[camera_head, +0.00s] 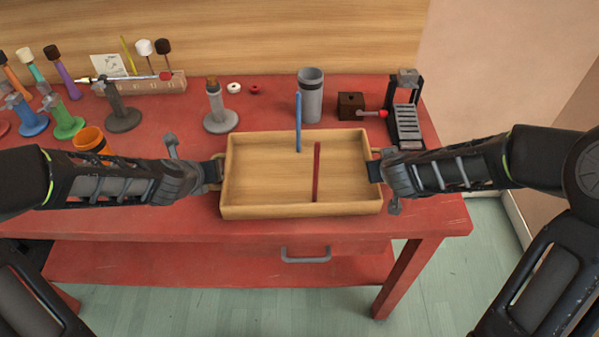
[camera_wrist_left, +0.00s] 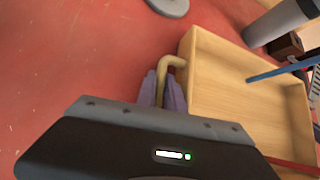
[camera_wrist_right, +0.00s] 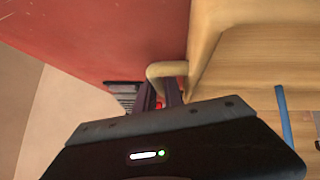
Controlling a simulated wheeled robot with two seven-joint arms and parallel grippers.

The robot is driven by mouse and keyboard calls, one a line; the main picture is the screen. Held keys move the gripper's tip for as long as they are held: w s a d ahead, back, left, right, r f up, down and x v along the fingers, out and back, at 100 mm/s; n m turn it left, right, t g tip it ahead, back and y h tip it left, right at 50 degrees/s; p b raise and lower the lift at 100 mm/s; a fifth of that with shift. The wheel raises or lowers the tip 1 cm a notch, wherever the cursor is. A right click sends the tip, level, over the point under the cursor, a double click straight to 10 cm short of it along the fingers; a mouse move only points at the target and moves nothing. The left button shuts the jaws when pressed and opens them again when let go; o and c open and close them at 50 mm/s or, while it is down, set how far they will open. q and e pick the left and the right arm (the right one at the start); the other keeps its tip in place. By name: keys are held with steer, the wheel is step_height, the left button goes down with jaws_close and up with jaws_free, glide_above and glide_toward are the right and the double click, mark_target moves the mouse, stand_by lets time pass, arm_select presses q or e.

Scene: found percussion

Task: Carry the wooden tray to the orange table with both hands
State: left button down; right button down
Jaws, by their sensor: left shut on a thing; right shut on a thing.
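The wooden tray (camera_head: 265,184) is a shallow rectangular box at the front of the red table, with a handle at each end. A blue stick (camera_head: 298,122) and a dark red stick (camera_head: 316,172) are in it. My left gripper (camera_head: 213,172) is shut on the tray's left handle, which shows in the left wrist view (camera_wrist_left: 170,66). My right gripper (camera_head: 378,170) is shut on the right handle, which shows in the right wrist view (camera_wrist_right: 164,70). I cannot tell whether the tray is lifted off the table. No orange table is in view.
The red table (camera_head: 150,222) has a drawer handle (camera_head: 305,257) at its front. Behind the tray stand a grey cylinder (camera_head: 311,97), a dark wooden block (camera_head: 350,105) and a grey stand (camera_head: 213,110). An orange cup (camera_head: 91,142) and several colored stands are at left. Green floor (camera_head: 300,303) lies in front.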

arm_select(q)
steer(key=shift+r, duration=0.1)
arm_select(e)
steer(key=shift+r, duration=0.15)
